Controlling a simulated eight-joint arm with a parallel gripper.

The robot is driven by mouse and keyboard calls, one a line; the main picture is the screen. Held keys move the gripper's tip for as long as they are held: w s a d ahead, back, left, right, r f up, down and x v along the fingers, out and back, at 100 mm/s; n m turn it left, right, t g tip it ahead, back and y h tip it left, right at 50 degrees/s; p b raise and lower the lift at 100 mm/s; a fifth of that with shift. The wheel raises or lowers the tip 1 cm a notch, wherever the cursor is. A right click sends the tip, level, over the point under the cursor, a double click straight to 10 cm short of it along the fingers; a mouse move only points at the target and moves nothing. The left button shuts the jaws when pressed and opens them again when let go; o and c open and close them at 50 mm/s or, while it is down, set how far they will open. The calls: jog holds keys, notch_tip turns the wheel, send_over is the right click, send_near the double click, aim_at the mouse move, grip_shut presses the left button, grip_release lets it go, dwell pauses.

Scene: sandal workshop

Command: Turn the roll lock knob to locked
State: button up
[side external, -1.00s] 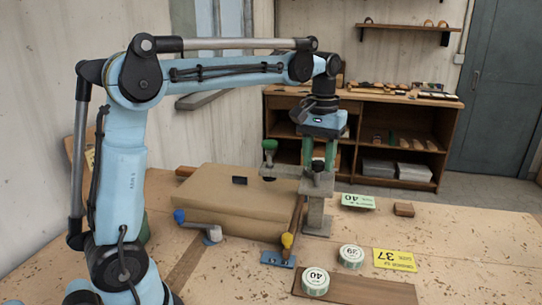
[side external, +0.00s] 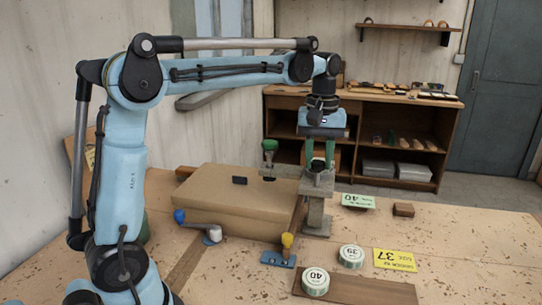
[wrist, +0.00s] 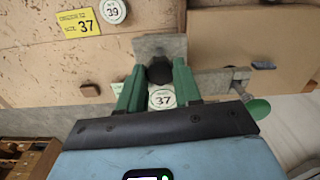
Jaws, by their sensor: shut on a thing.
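The dark roll lock knob (side external: 317,165) sits on top of a grey metal post (side external: 315,215). It also shows as a dark rounded shape in the wrist view (wrist: 159,71). My gripper (side external: 319,162) points down over the post, with one green finger on each side of the knob, shut on it. The fingers also flank the knob in the wrist view (wrist: 159,80). They hide parts of the knob's sides, and I cannot read any lock mark.
A green-topped handle (side external: 269,146) stands on the metal bar left of the post. A yellow-topped lever (side external: 287,241), white discs (side external: 351,256), a yellow 37 card (side external: 395,260) and a brown board (side external: 360,290) are in front.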

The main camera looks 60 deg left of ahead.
aim_at(318, 162)
jog(key=n, duration=0.4)
jog(key=shift+n, duration=1.8)
jog(key=o, duration=1)
jog(key=shift+o, duration=0.2)
notch_tip(318, 162, up, 12)
